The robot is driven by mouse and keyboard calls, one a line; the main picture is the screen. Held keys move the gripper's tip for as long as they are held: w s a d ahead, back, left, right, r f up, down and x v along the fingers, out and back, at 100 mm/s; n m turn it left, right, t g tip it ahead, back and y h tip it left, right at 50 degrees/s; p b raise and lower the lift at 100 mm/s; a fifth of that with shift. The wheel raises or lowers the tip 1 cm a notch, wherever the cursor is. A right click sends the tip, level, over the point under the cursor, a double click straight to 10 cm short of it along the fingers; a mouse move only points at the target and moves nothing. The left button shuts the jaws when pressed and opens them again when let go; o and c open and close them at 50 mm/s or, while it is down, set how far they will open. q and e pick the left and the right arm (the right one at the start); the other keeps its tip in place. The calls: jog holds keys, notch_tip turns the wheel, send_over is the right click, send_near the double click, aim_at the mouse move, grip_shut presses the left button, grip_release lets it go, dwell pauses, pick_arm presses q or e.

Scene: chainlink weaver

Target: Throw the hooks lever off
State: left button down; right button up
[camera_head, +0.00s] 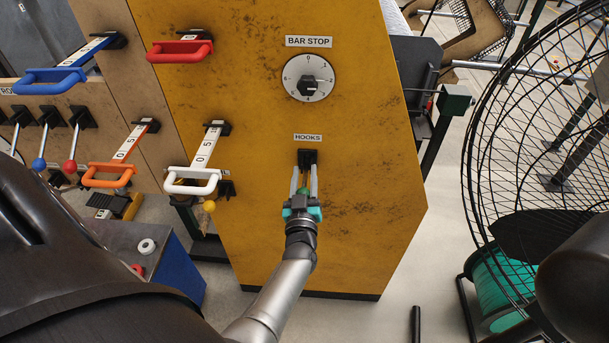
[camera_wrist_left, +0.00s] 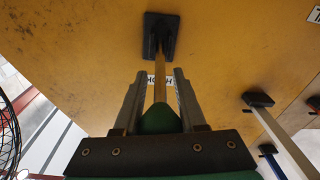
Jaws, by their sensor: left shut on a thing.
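The hooks lever has a dark base (camera_head: 307,157) on the yellow panel, just below the HOOKS label (camera_head: 308,138). In the left wrist view its base (camera_wrist_left: 161,33), its thin yellowish shaft (camera_wrist_left: 160,88) and its green knob (camera_wrist_left: 159,119) show. The shaft sticks out from the panel toward my gripper. My left gripper (camera_head: 304,186) is shut on the lever, one finger on each side of the knob; the fingers also show in the left wrist view (camera_wrist_left: 160,100). The knob is partly hidden by the gripper. My right gripper is not in view.
Above is the BAR STOP dial (camera_head: 308,78). To the left, white (camera_head: 193,181), orange (camera_head: 110,176), red (camera_head: 180,52) and blue (camera_head: 50,80) handles stick out. A wire cage (camera_head: 535,130) and a green spool (camera_head: 500,290) stand at right.

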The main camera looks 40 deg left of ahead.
pick_arm(q)
jog(key=shift+w+a+r, duration=0.1)
jog(key=shift+w+r, duration=0.05)
jog(key=shift+r, duration=0.2)
dwell(0.3)
jog(key=c, duration=0.9)
grip_release()
jog(key=o, duration=0.4)
jog(key=shift+f, duration=0.2)
jog(key=shift+c, duration=0.2)
jog(key=shift+f, duration=0.15)
